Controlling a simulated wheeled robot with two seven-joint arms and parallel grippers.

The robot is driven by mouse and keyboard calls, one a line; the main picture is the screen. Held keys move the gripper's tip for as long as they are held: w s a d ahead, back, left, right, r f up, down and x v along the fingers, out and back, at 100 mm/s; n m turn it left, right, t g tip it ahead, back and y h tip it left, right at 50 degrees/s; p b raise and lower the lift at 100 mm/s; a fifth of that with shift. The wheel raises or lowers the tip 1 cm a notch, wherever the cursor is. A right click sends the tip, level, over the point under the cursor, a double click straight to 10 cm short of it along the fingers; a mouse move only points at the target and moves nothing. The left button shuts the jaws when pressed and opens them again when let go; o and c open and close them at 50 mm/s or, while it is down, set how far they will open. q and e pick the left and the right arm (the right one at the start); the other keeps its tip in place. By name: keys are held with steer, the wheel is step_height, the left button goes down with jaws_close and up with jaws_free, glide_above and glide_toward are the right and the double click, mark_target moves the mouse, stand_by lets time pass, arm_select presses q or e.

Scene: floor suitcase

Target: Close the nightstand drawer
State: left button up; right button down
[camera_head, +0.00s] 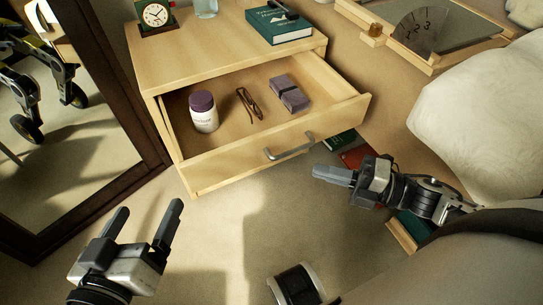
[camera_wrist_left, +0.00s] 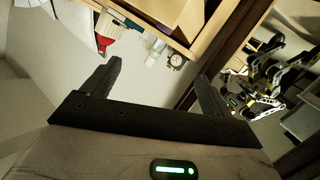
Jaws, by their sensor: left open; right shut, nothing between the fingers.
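The wooden nightstand (camera_head: 160,60) stands at the top middle of the head view. Its drawer (camera_head: 203,175) is pulled out and open, with a metal bar handle (camera_head: 290,147) on its front. My left gripper (camera_head: 145,226) is open and empty, low and to the left, apart from the drawer. It also shows in the left wrist view (camera_wrist_left: 158,92). My right gripper (camera_head: 322,172) is shut and empty, just below and right of the handle; I cannot tell whether it touches the drawer front.
On the nightstand top are a clock (camera_head: 157,16), a glass (camera_head: 206,7) and a green book (camera_head: 279,24). A dark-framed mirror (camera_head: 118,80) stands at left. A wooden-framed item (camera_head: 430,35) and white bedding (camera_head: 480,120) are at right.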

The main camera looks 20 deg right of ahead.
mark_target(254, 141)
steer(key=b+x, duration=0.1)
steer(key=x, duration=0.3)
steer(key=w+d+b+x, duration=0.1)
steer(key=x, duration=0.3)
steer(key=w+d+b+x, duration=0.1)
steer(key=x, duration=0.3)
steer(key=shift+w+a, duration=0.15)
steer(key=shift+w, duration=0.05)
arm_select(q)
steer(key=shift+d+r+n+t+h, duration=0.4)
steer(key=shift+r+n+t+h, duration=0.1)
steer(key=shift+r+n+h, duration=0.1)
steer(key=shift+r, duration=0.1)
arm_select(e)
steer(key=shift+w, duration=0.15)
